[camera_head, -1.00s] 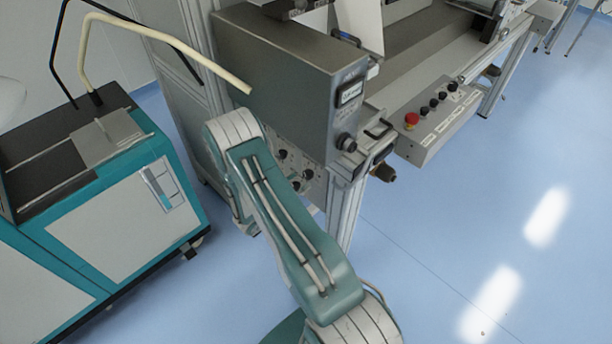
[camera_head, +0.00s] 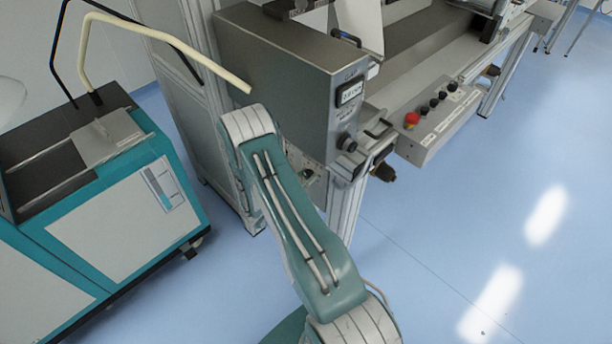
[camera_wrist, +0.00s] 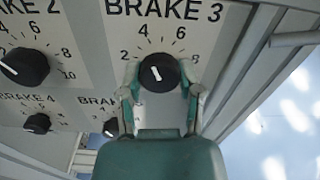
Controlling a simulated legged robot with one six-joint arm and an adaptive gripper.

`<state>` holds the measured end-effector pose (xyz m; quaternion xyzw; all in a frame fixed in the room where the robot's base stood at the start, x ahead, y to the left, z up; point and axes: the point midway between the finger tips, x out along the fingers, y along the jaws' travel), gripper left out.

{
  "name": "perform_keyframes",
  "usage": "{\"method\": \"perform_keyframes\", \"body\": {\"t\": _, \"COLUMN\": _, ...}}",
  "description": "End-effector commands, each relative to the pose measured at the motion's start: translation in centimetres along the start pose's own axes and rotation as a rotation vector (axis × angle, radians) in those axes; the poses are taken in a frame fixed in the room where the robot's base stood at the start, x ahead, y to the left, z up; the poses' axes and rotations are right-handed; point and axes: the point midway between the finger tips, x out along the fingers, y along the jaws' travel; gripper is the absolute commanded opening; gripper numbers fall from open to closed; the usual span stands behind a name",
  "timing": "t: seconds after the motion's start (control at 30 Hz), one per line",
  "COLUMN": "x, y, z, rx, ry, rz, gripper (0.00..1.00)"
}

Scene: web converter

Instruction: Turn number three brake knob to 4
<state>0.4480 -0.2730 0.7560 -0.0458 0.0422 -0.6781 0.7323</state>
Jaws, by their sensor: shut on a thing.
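In the wrist view the black brake 3 knob (camera_wrist: 168,63) sits on a light panel under the label BRAKE 3. Scale numbers 2, 4, 6 and 8 arc around it. Its white pointer line tilts up and left, toward the part of the scale between 2 and 4. My gripper (camera_wrist: 160,75) has one green finger on the left and one on the right of the knob, and is shut on it. In the head view my gripper is hidden behind my arm and the machine.
The brake 2 knob (camera_wrist: 25,67) is at the left, the brake 4 knob (camera_wrist: 37,123) below it. Another knob (camera_wrist: 110,128) is close to my left finger. A metal frame post (camera_wrist: 243,75) stands right of the panel. A teal cabinet (camera_head: 110,215) stands left of my arm.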

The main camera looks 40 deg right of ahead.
Motion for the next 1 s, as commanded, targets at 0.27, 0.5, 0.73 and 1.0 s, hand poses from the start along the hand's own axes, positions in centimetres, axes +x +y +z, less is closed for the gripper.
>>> {"method": "perform_keyframes", "body": {"t": 0.27, "x": 0.01, "y": 0.19, "z": 0.09, "rx": -0.086, "ry": -0.001, "rz": 0.003, "gripper": 0.0}}
{"method": "perform_keyframes", "body": {"t": 0.5, "x": 0.01, "y": 0.25, "z": 0.12, "rx": -0.083, "ry": -0.002, "rz": 0.004, "gripper": 0.65}}
{"method": "perform_keyframes", "body": {"t": 0.73, "x": 0.0, "y": 0.15, "z": 0.09, "rx": -0.084, "ry": -0.001, "rz": 0.003, "gripper": 0.81}}
{"method": "perform_keyframes", "body": {"t": 1.0, "x": -0.43, "y": 0.12, "z": 0.05, "rx": -0.086, "ry": -0.001, "rz": 0.003, "gripper": 0.81}}
